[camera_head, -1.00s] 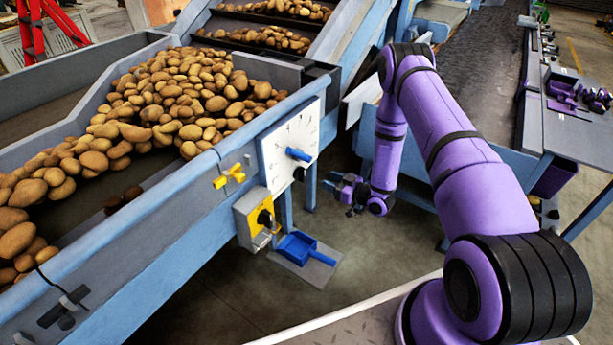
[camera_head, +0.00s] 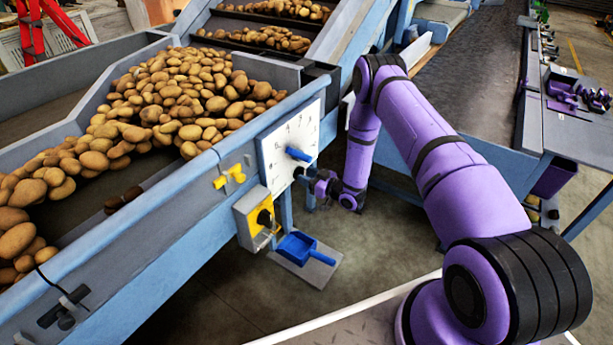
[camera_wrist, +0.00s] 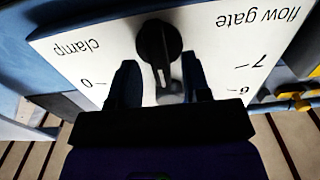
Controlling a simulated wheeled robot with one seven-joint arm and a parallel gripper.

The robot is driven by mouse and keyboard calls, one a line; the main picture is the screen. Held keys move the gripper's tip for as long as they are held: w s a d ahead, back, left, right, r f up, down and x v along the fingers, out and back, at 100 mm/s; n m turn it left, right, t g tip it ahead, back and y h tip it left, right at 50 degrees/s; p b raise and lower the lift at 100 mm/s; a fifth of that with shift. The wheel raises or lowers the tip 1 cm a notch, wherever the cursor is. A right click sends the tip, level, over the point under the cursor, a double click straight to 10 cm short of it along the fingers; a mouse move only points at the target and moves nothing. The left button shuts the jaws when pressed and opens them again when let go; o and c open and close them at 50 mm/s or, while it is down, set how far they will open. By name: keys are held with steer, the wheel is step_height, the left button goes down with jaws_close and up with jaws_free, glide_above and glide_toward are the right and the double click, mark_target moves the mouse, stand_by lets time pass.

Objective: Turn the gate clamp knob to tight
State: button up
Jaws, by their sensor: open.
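The gate clamp knob (camera_wrist: 158,40) is black and round with a pointer bar. It sits on the white panel (camera_wrist: 90,60) beside the upside-down word "clamp". Its pointer lies toward the space between my fingertips in the wrist view. My gripper (camera_wrist: 161,72) is open, with one finger on each side of the pointer; I cannot tell whether either touches it. In the head view my gripper (camera_head: 310,181) is close to the lower right of the panel, beside the small black knob (camera_head: 298,172). The blue flow gate lever (camera_head: 298,154) is just above the knob.
A yellow-faced box with a black knob (camera_head: 264,217) is left of and below the panel. A yellow handle (camera_head: 230,179) is on the grader's side. A blue dustpan (camera_head: 303,248) lies below. Potatoes (camera_head: 150,110) fill the hopper. Open floor is below my arm.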

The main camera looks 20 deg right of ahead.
steer(key=shift+w+a, duration=0.15)
steer(key=shift+w, duration=0.05)
jaws_close()
